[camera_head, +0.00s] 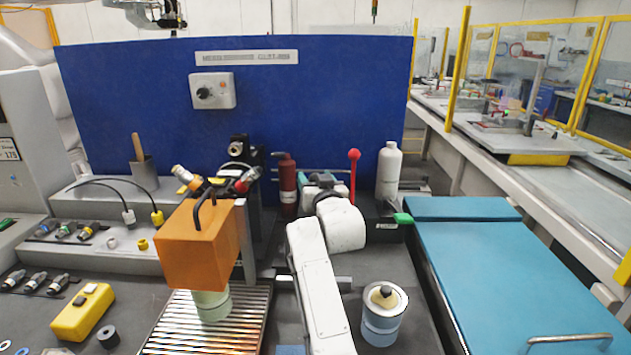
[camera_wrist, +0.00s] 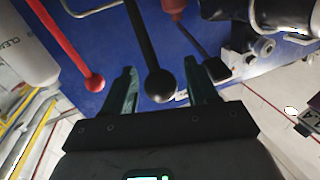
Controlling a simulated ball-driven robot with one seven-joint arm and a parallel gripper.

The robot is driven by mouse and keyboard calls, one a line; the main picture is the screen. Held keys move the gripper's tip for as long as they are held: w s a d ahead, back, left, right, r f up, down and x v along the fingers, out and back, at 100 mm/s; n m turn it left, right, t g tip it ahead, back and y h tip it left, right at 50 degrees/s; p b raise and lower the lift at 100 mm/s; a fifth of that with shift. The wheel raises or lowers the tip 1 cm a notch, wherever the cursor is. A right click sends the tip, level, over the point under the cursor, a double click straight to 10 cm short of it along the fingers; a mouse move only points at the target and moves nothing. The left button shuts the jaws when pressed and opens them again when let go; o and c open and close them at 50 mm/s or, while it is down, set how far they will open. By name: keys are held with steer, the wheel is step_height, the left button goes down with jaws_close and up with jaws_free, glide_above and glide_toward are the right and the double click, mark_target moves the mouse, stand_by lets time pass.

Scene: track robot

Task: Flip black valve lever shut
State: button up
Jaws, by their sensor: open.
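In the wrist view, a black lever with a round knob (camera_wrist: 159,85) hangs into the picture from the top. Its knob lies between the two fingers of my gripper (camera_wrist: 161,72), with a visible gap on each side. My gripper is open and holds nothing. A red lever with a ball end (camera_wrist: 93,82) is left of the left finger. In the head view, my gripper (camera_head: 321,181) is in front of the blue panel, left of the red lever (camera_head: 354,156). The black lever cannot be made out there, and my arm covers part of that area.
A white bottle (camera_head: 389,170) stands right of the red lever, and a red bottle (camera_head: 288,182) stands left of my gripper. In the wrist view, a dark rod with a flat end (camera_wrist: 215,68) is close to the right finger. An orange box (camera_head: 196,246) stands left of my arm.

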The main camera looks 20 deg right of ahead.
jaws_close()
stand_by(0.3)
